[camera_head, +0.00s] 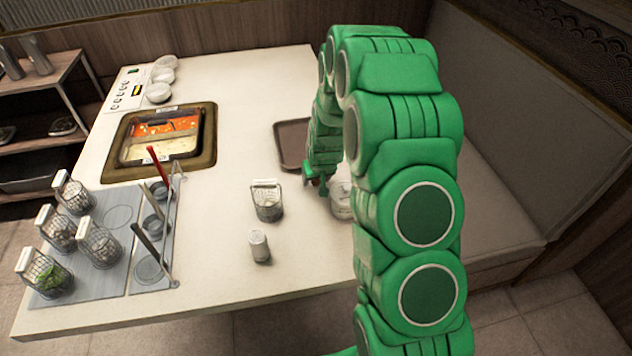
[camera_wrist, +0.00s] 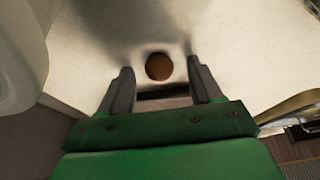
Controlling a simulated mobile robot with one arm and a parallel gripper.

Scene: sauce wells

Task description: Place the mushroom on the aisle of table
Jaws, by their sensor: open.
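A round brown object, seemingly the mushroom (camera_wrist: 158,66), shows in the wrist view on the white table top (camera_head: 225,255). My gripper (camera_wrist: 160,72) is open, with one finger on each side of it in that view. A visible gap separates it from both fingers. In the head view my gripper (camera_head: 317,188) is low over the right part of the table, largely hidden by my green arm, and I cannot make out the mushroom clearly there.
A hot pot (camera_head: 160,142) and several baskets are farther left.

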